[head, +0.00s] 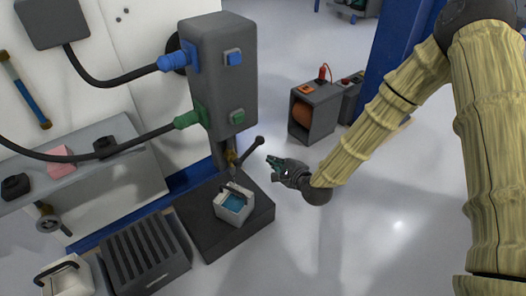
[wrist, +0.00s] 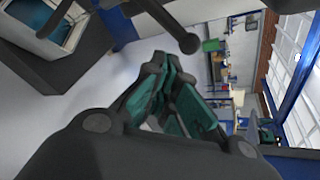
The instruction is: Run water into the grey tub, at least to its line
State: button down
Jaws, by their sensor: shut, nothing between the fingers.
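A pale grey tub (head: 234,209) with a dark handle stands on the black stand below the dark grey column's tap. Blue water shows inside it; the tub's line cannot be made out. It also shows at the upper left of the wrist view (wrist: 88,33). A dark lever with a ball knob (head: 260,141) sticks out to the right from the brass tap (head: 231,157); its knob also shows in the wrist view (wrist: 189,43). My gripper (head: 271,162) is shut and empty, just right of and below the knob, seemingly apart from it.
The dark column (head: 218,75) carries a blue and a green hose fitting. A slatted dark box (head: 145,252) and another pale tub (head: 68,278) stand at the lower left. A grey case (head: 314,112) stands behind my gripper. Floor to the right is clear.

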aim_at(249, 151)
jog(key=w+a+f+m+h+b, duration=0.2)
jog(key=w+a+f+m, duration=0.1)
jog(key=w+f+m, duration=0.35)
jog(key=shift+s+a+r+n+b, duration=0.2)
jog(key=shift+a+r+b, duration=0.15)
jog(key=shift+r, duration=0.55)
jog(key=shift+s+a+r+n+b, duration=0.1)
jog(key=shift+a+r+n+b, duration=0.1)
jog(key=shift+a+r, duration=0.45)
jog(key=shift+d+r, duration=0.2)
jog(key=shift+r, duration=0.05)
